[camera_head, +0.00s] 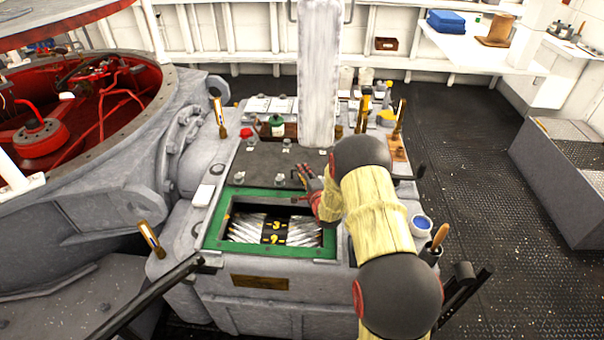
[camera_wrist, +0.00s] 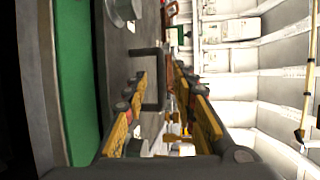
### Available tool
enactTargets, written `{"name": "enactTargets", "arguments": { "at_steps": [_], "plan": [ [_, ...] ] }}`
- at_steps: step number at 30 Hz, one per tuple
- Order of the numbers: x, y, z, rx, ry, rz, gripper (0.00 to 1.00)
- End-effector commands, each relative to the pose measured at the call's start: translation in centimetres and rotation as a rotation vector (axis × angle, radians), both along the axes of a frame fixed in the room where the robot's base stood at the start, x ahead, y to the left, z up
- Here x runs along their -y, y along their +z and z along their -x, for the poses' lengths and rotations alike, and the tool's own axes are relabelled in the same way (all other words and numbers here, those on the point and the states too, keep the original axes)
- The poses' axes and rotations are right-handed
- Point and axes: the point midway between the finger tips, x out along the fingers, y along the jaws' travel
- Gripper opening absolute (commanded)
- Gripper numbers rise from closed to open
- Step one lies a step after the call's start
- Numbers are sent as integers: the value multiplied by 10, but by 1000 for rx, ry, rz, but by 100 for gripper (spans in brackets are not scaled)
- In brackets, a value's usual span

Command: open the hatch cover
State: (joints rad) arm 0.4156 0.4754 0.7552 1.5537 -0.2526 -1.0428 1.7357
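The hatch cover (camera_head: 262,163) is a dark grey plate with small knobs, lying behind a green-framed opening (camera_head: 212,232) on the grey machine housing. The opening is uncovered in front and shows silvery strips and a black block with yellow figures (camera_head: 274,231). My gripper (camera_head: 314,184) is at the cover's right front corner. Contact with the handle cannot be told.
A pale post (camera_head: 319,75) stands behind the cover. Bottles and tools (camera_head: 385,110) crowd the housing's back right. A blue-filled cup (camera_head: 421,224) stands at right. A large red-lined round opening (camera_head: 80,100) is at left.

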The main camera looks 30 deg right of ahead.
Motion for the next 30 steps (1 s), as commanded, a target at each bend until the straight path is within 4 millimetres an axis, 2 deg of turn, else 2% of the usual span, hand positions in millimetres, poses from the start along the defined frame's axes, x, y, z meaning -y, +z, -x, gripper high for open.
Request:
{"name": "enactTargets", "arguments": {
  "at_steps": [15, 21, 30],
  "plan": [
    [-17, 17, 91, -2, -1, 0, 27],
    [-20, 19, 107, -2, -2, 0, 27],
    [-21, 19, 109, -2, -1, 0, 27]
  ]
}}
